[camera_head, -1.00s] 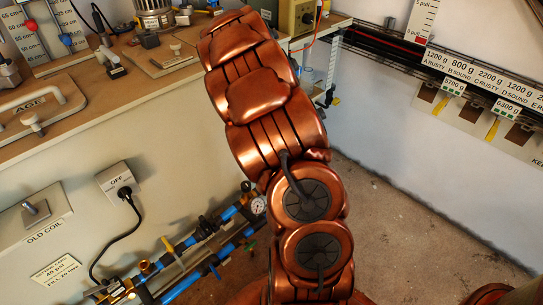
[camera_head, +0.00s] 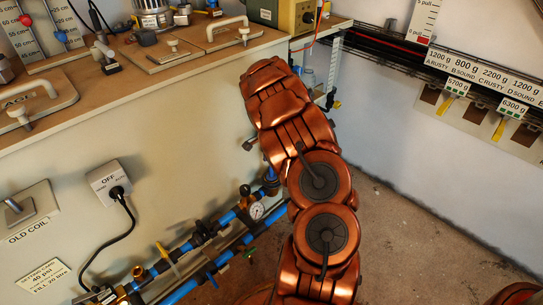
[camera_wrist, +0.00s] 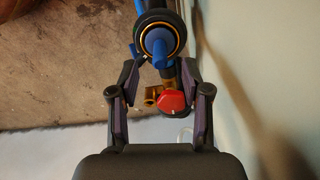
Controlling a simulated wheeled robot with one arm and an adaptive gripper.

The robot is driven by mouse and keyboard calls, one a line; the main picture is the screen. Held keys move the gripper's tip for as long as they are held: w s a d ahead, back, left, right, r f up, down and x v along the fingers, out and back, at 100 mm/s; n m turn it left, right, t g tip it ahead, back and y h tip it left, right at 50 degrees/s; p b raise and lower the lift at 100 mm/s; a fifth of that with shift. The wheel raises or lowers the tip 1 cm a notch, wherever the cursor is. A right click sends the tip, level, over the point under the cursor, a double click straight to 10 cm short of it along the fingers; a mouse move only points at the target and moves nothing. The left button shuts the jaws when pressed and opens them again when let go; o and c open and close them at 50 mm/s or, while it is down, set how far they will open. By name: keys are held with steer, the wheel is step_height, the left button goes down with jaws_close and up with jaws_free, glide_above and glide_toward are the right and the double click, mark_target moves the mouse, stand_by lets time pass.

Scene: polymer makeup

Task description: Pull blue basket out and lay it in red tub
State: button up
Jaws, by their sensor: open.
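I see neither a blue basket nor a red tub in either view. My gripper (camera_wrist: 160,78) shows in the wrist view, open, with its two dark fingers apart and nothing clasped between them. Beyond or between the fingers are a red knob (camera_wrist: 174,102), a brass fitting (camera_wrist: 155,96) and a round blue-centred pipe part (camera_wrist: 160,44). I cannot tell how far they are from the fingers. In the head view my copper arm hides part of the bench front, and my gripper is not visible there.
A bench (camera_head: 180,85) bears lids with white handles (camera_head: 226,28). Blue pipes (camera_head: 185,290) with valves and a gauge (camera_head: 256,211) run low along its front. A rail with weight labels (camera_head: 470,68) lines the right wall. Floor at right looks clear.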

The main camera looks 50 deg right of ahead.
mark_target(271, 176)
step_height(271, 176, down, 4)
steer(key=shift+f+b, duration=0.15)
steer(key=shift+b, duration=0.25)
jaws_close()
